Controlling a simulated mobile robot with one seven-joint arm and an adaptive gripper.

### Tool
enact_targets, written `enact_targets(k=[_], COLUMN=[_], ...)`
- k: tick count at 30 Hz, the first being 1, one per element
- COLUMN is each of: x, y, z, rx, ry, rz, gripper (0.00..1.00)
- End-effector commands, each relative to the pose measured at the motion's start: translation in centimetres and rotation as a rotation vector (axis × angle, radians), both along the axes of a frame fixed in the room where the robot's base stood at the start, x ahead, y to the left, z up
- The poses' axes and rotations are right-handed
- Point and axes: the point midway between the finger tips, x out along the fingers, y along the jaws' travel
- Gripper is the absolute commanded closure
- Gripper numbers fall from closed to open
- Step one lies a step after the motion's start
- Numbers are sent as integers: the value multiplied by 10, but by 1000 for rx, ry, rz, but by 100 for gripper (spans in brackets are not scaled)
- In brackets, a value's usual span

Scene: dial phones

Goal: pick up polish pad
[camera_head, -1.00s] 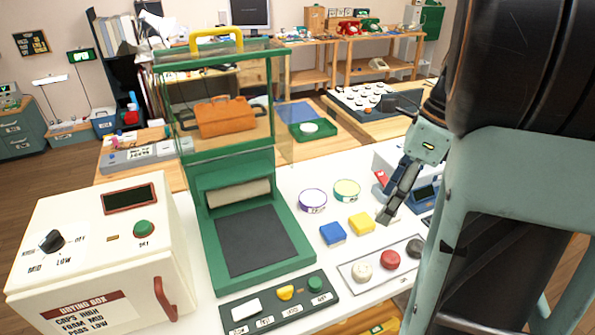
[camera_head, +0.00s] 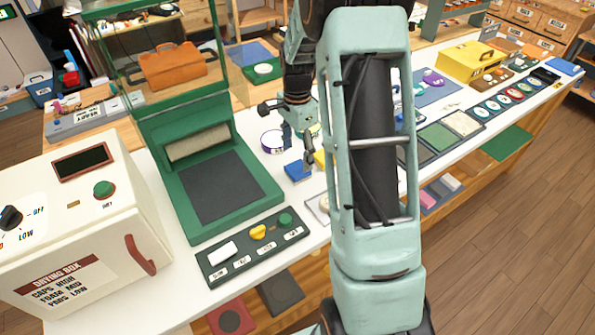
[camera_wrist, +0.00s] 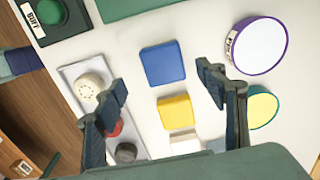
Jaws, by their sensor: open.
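My gripper (camera_head: 298,148) is open and empty, pointing down over the white bench. In the wrist view its spread fingers (camera_wrist: 160,80) frame a blue square block (camera_wrist: 162,63), with a yellow one (camera_wrist: 175,112) and a whitish one (camera_wrist: 186,143) nearer the palm. The blue block (camera_head: 296,171) also shows just under the gripper in the head view. A pale tray (camera_wrist: 70,74) holds round pads: white (camera_wrist: 89,86), red (camera_wrist: 115,128) and dark (camera_wrist: 126,152); the left finger partly covers them. No label shows which piece is the polish pad.
A green press (camera_head: 170,222) stands left of the gripper, with a dark button panel (camera_head: 222,268) in front. A cream drying box (camera_head: 70,225) is at far left.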

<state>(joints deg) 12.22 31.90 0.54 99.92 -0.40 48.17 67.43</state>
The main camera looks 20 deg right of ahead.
Motion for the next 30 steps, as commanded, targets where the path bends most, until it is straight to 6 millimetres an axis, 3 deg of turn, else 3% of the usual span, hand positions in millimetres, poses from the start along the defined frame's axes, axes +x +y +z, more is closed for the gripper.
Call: enact_targets(k=[18, 26, 30], x=[5, 5, 5], y=[-3, -4, -3], z=[-66, -69, -69], rx=[2, 0, 0], ry=[2, 0, 0], rz=[-2, -2, -2], gripper=[35, 35, 47])
